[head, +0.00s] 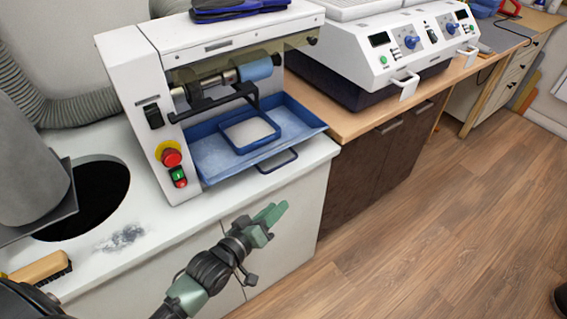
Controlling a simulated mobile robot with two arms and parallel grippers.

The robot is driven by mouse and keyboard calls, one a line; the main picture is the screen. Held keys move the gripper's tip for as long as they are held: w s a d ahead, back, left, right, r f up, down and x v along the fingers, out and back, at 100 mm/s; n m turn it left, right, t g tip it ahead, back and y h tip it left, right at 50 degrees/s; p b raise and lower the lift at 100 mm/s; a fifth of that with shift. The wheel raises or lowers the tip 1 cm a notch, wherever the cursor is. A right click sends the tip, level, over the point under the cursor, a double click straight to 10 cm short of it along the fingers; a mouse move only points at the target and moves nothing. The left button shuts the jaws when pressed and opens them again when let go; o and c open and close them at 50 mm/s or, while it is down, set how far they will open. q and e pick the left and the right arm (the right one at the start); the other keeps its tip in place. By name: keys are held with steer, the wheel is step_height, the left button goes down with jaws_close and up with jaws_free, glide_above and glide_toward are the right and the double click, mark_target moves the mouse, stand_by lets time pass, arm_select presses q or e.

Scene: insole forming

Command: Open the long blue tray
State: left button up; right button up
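The long blue tray (218,171) lies low in the white machine, under its roller, on the white counter. A smaller blue frame with a pale grey inside (250,133) sits on it. A dark loop handle (278,161) sticks out at the tray's front edge. My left gripper (272,214), with green fingers, is in front of the cabinet, below and apart from the handle. It holds nothing that I can see, and the gap between its fingers is unclear. My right gripper is not in view.
The white machine (135,75) has a red stop button (171,157) on its front. A round dark opening (90,198) and a brush (42,268) are on the counter at left. Another white machine with blue knobs (400,50) stands at right. The wooden floor (430,220) is clear.

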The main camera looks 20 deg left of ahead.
mark_target(284, 163)
arm_select(q)
steer(key=w+r+n+t, duration=0.1)
steer(key=w+r, duration=0.1)
steer(key=w, duration=0.1)
steer(key=w+r+n+t+h+p, duration=0.1)
steer(key=w+r+t, duration=0.1)
steer(key=w, duration=0.1)
steer(key=w+r+n+t, duration=0.1)
steer(key=w+r, duration=0.1)
steer(key=w, duration=0.2)
steer(key=shift+a+r+t+h+p, duration=0.3)
steer(key=shift+c, duration=0.3)
jaws_close()
stand_by(1.0)
